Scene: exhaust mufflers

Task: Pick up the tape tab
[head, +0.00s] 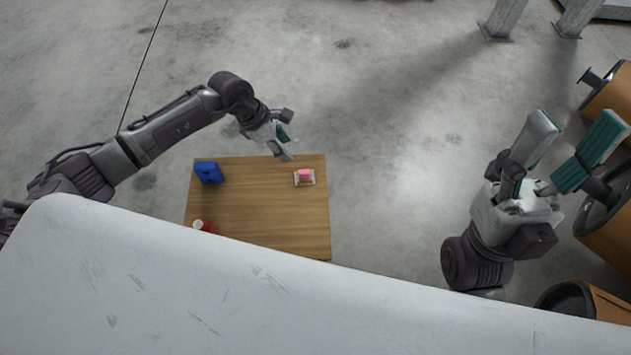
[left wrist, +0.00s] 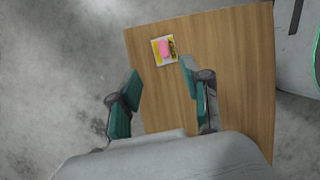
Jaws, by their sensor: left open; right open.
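The tape tab shows as a small pink piece (head: 304,175) on a pale and yellow base near the right side of the wooden table (head: 260,205). In the left wrist view the pink piece (left wrist: 165,48) lies on its white and yellow base, beyond the fingertips. My left gripper (head: 285,145) is open and empty, above the table's far edge, up and left of the tab. Its two teal fingers (left wrist: 160,85) show apart in the left wrist view. My right gripper (head: 570,140) is open and empty, far to the right, away from the table.
A blue box-like object (head: 208,172) stands at the table's far left corner. A red and white item (head: 204,226) is at the near left, partly hidden by a white surface (head: 180,280). Orange-brown mufflers (head: 610,95) stand at the right. The table's middle is clear.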

